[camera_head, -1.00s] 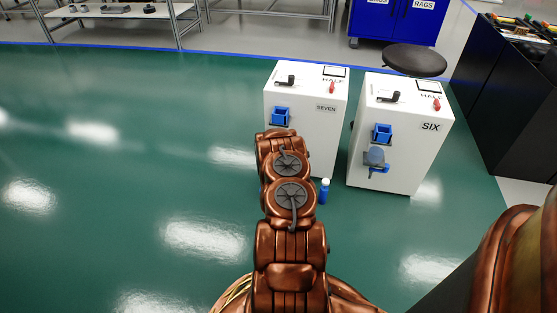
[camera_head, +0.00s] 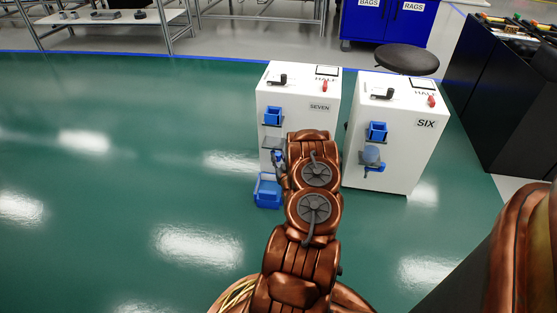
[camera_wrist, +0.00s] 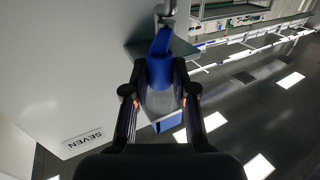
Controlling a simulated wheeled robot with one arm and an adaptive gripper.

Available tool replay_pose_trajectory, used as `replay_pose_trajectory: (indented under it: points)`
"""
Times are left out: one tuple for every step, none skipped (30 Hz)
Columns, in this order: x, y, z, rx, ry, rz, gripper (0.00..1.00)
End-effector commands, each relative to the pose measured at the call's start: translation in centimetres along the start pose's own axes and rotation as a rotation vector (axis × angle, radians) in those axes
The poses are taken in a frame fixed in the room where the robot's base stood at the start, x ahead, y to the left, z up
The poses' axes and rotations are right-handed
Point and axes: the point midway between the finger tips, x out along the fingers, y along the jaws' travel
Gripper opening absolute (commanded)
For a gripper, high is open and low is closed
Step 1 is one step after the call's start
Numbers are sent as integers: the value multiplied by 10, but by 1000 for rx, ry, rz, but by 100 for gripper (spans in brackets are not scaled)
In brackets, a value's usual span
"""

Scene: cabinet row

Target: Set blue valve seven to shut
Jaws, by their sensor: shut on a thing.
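The white cabinet marked SEVEN (camera_head: 300,98) stands ahead; its label is upside down in the wrist view (camera_wrist: 82,138). The blue valve handle (camera_wrist: 160,70) is on the cabinet front beside a grey metal fitting. My gripper (camera_wrist: 160,94) is shut on the blue handle, one dark finger on each side. In the head view the handle (camera_head: 277,157) shows only in small part below a grey plate, left of my arm. My arm hides the lower right of the cabinet front. The handle's exact angle is hard to tell.
Cabinet SIX (camera_head: 406,150) stands close on the right, with a similar blue valve (camera_head: 371,154). A blue box (camera_head: 272,116) sits on SEVEN's front, and a blue bin (camera_head: 267,191) shows low by its left side. Green floor at left is clear.

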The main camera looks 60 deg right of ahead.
Motion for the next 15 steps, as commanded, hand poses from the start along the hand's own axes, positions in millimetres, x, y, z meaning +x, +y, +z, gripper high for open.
replay_pose_trajectory:
  points:
    - [0, 0, 1, 0, -1, -2, 0]
    - [0, -1, 1, 0, -2, -2, 0]
    - [0, -1, 1, 0, -2, -2, 0]
    - [0, -1, 1, 0, -2, -2, 0]
    - [0, -1, 1, 0, -2, -2, 0]
    - [0, -1, 1, 0, -2, -2, 0]
    - [0, -1, 1, 0, -2, -2, 0]
    - [0, -1, 1, 0, -2, -2, 0]
    - [0, -1, 1, 0, -2, -2, 0]
    - [0, -1, 1, 0, -2, -2, 29]
    - [0, -1, 1, 0, -2, -2, 32]
    - [0, -1, 1, 0, -2, -2, 36]
    - [0, -1, 1, 0, -2, -1, 39]
    - [0, -1, 0, 0, -1, -1, 42]
    - [0, -1, 0, 0, -1, -1, 47]
